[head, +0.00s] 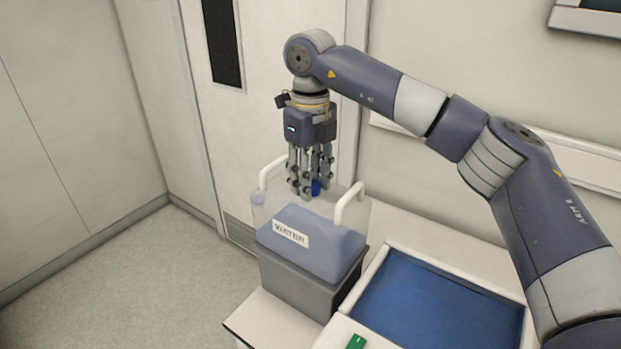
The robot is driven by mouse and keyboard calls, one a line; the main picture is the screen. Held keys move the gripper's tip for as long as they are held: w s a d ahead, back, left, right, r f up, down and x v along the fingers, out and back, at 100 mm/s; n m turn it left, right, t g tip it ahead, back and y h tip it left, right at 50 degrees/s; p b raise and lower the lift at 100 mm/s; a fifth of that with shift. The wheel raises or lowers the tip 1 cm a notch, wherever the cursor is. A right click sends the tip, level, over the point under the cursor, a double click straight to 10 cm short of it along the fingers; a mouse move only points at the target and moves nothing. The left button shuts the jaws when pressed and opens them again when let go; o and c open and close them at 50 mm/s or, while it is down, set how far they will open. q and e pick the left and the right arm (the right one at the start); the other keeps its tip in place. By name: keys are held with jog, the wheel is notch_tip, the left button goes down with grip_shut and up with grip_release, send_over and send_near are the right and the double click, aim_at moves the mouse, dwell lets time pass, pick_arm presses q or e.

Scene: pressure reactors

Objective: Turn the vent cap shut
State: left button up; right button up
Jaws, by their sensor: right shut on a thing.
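A clear water tank (325,258) with a "WATER" label and two white handles holds blue liquid. A small blue cap (316,187) shows on its top, partly hidden by the fingers. My right gripper (309,192) points straight down over the tank top, its fingers shut around the blue cap. The cap's threads and how far it is turned cannot be seen. My left gripper is not in view.
The tank stands on a dark grey block (292,284) on a white bench. A blue-floored basin (435,308) lies to its right. A green item (355,342) is at the bottom edge. A door (270,100) stands behind; open floor is at left.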

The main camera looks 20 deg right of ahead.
jog(key=o, duration=1.1)
jog(key=shift+r, duration=0.1)
notch_tip(320, 180, up, 12)
jog(key=shift+f, duration=0.1)
